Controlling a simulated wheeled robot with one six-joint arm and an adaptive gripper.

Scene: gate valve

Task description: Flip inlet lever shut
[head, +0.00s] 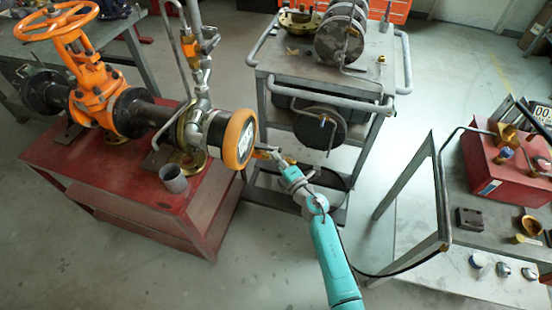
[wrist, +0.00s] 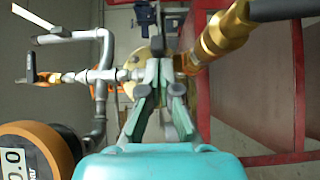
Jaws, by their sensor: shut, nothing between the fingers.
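The orange gate valve (head: 92,85) with its handwheel (head: 55,22) sits on a dark pipe at the left in the head view. Grey branch pipework (head: 203,85) rises beside the orange-rimmed gauge (head: 238,140). An orange fitting (head: 190,48) is on this pipework; in the wrist view a dark and orange handle (wrist: 32,72) and a thin pale bar (wrist: 42,30) show on the pipes. I cannot tell which part is the inlet lever. My gripper (head: 268,152) is just right of the gauge.
A red bench (head: 120,185) bears the valve and a grey cup (head: 173,179). A grey cart (head: 290,65) with round discs stands behind my gripper. At the right, a workbench (head: 475,235) bears a red box (head: 500,170). Floor (head: 120,270) in front is clear.

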